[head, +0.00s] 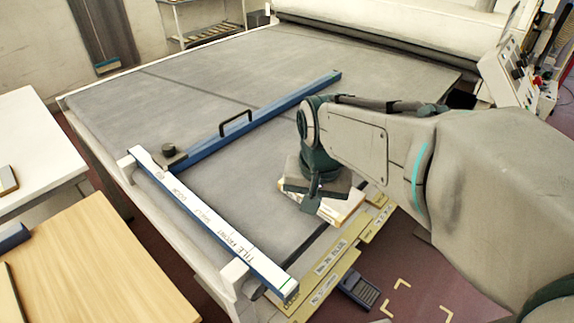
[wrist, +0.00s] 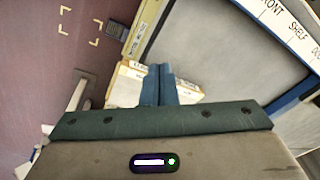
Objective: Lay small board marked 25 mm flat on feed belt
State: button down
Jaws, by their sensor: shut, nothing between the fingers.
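The feed belt (head: 220,75) is a wide grey surface filling the middle of the head view; part of it shows in the wrist view (wrist: 200,45). My gripper (head: 311,203) is low over the belt's near right edge. In the wrist view its two fingers (wrist: 157,84) are together with nothing held between them. A pale cream block or small board (head: 345,208) lies beneath and beside the gripper, partly hidden by it. In the wrist view it shows on both sides of the fingers (wrist: 126,84). Its marking is too small to read, so I cannot tell whether it is the 25 mm board.
A blue bar with a black handle (head: 250,118) crosses the belt. A white labelled rail (head: 210,220) runs along the near left edge. A wooden table (head: 95,265) stands left.

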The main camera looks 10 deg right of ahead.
aim_at(299, 213)
jog(key=w+a+f+m+g+b, duration=0.1)
jog(key=w+a+m+g, duration=0.1)
jog(key=w+m, duration=0.45)
jog(key=f, duration=1)
jog(key=shift+w+a+f, duration=0.2)
jog(key=shift+w, duration=0.2)
jog(key=shift+w+d+r, duration=0.25)
jog(key=shift+w+d, duration=0.65)
jog(key=shift+d, duration=0.25)
jog(key=shift+w+d, duration=0.35)
jog(key=shift+d, duration=0.15)
jog(key=w+d+p, duration=0.1)
jog(key=w+d, duration=0.3)
jog(key=d, duration=0.2)
jog(key=w+d+p, duration=0.1)
jog(key=w+d, duration=0.4)
jog(key=d, duration=0.2)
jog(key=w+d+p, duration=0.1)
jog(key=w+d, duration=0.4)
jog(key=d, duration=0.1)
jog(key=shift+w+d+p, duration=0.2)
jog(key=shift+d+p, duration=0.15)
jog(key=shift+p, duration=0.05)
